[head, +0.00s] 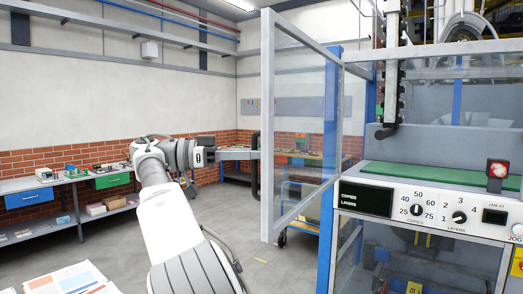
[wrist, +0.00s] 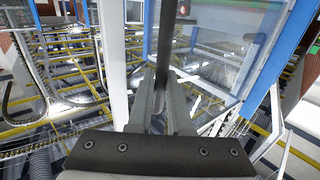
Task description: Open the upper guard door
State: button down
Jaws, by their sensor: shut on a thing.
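The upper guard door (head: 268,120) is a clear panel in a grey frame. In the head view it stands swung out from the machine, with a blue post (head: 330,130) on its right side. Its dark bar handle (head: 256,182) sits at the free left edge. My gripper (head: 248,153) reaches the handle from the left. In the wrist view the long grey fingers (wrist: 160,76) are closed around the dark handle bar (wrist: 166,50). The exact contact is small in the head view.
The machine's control panel (head: 430,208) with knobs is at the right, under a green surface (head: 430,175). A workbench with blue and green drawers (head: 28,198) stands along the left wall. Printed sheets (head: 68,281) lie at the bottom left. The grey floor (head: 240,220) left of the door is open.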

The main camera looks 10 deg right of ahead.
jog(key=shift+w, duration=0.1)
dwell(0.3)
jog(key=c, duration=0.8)
grip_release()
jog(key=shift+w+d+f, duration=0.1)
jog(key=shift+c, duration=0.2)
